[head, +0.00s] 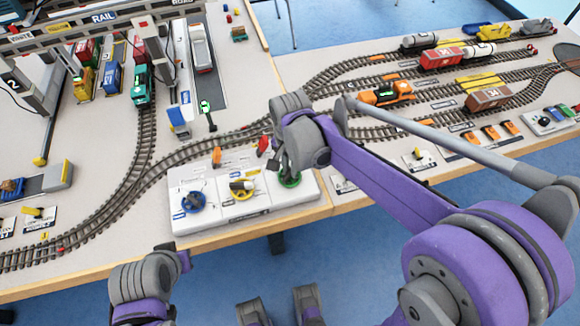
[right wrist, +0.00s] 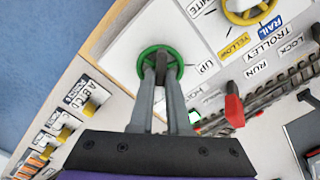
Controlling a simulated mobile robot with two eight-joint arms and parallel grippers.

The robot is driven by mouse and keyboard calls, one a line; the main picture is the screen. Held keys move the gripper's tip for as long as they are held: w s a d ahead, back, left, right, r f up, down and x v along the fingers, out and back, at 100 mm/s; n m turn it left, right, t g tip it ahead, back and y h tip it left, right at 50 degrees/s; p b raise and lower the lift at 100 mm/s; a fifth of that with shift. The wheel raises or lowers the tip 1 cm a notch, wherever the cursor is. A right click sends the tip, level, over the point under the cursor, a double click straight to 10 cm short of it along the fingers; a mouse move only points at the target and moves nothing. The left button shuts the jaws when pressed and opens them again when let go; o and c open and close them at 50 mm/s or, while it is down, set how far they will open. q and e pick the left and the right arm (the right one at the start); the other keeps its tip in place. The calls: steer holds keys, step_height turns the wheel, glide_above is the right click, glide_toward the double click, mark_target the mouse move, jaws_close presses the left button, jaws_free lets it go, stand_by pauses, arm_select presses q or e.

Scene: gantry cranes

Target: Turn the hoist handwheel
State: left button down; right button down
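The green handwheel (right wrist: 160,65) is on a white panel, beside labels reading UP and, partly hidden, what looks like HOIST. It also shows in the head view (head: 290,180) at the panel's right end, partly behind my right gripper (head: 285,160). In the right wrist view, my right gripper (right wrist: 161,72) has its two fingers close together at the wheel, on either side of a dark grey upright knob. They appear closed on it. My left arm's end (head: 183,260) is low at the left, off the table's front edge. Its fingers cannot be made out.
The white panel (head: 250,215) also carries a yellow handwheel (head: 243,188) and a blue handwheel (head: 192,200). A red lever (right wrist: 234,108) stands near the green wheel. Model railway track (head: 140,165) runs close behind the panel. Free floor lies in front of the table.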

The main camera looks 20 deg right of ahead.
mark_target(289, 170)
steer(key=shift+n, duration=0.3)
steer(key=n, duration=0.4)
steer(key=shift+a+n, duration=0.1)
steer(key=shift+n, duration=2.4)
steer(key=c, duration=0.9)
jaws_free()
step_height(289, 170, up, 11)
steer(key=shift+f+p, duration=0.1)
steer(key=shift+p, duration=0.65)
